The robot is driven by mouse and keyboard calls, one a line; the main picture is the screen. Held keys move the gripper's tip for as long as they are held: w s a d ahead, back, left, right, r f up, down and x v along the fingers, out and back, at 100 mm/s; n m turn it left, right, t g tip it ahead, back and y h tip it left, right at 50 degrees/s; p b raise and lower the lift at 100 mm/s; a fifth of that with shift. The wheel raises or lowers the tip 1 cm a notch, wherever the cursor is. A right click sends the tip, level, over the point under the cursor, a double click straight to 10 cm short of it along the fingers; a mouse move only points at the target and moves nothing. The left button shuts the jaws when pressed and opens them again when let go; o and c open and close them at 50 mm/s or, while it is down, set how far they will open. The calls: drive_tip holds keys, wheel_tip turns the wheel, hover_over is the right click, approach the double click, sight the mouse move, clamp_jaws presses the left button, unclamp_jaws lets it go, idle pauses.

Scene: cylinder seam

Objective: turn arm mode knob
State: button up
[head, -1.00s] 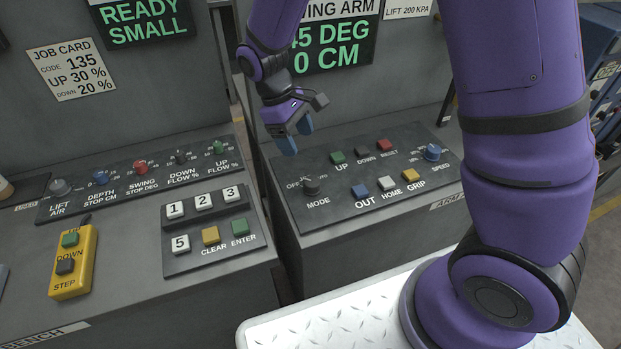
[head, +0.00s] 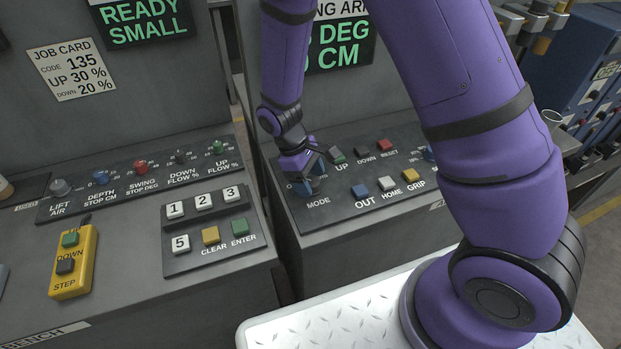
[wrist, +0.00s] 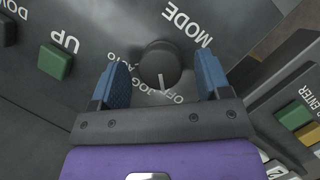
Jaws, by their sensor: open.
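The arm mode knob (wrist: 160,66) is a round black dial with a pale pointer line, set in the dark panel and labelled MODE, with OFF, JOG and AUTO marks around it. In the wrist view the pointer aims down the picture, near the OFF and JOG lettering. My gripper (wrist: 163,82) is open, with one blue finger on each side of the knob. A gap shows between each finger and the knob. In the head view my gripper (head: 306,184) is down at the MODE corner of the panel and mostly hides the knob.
The green UP button (wrist: 55,61) lies just left of the fingers in the wrist view. The panel's other buttons, such as the blue OUT button (head: 359,190), are to the right. A separate keypad (head: 205,240) stands on the left bench, across a gap.

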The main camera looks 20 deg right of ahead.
drive_tip(key=shift+f, duration=0.2)
drive_tip(key=c, duration=0.9)
drive_tip(key=shift+m, duration=0.3)
drive_tip(key=m, duration=0.2)
drive_tip(key=m+y, duration=0.1)
drive_tip(key=m, duration=0.1)
drive_tip(key=shift+d+g+y, duration=0.15)
drive_tip(key=shift+g+y, duration=0.15)
drive_tip(key=shift+g, duration=0.1)
drive_tip(key=shift+m+g+y, duration=0.3)
drive_tip(key=shift+m+y, duration=0.4)
drive_tip(key=shift+m, duration=1.3)
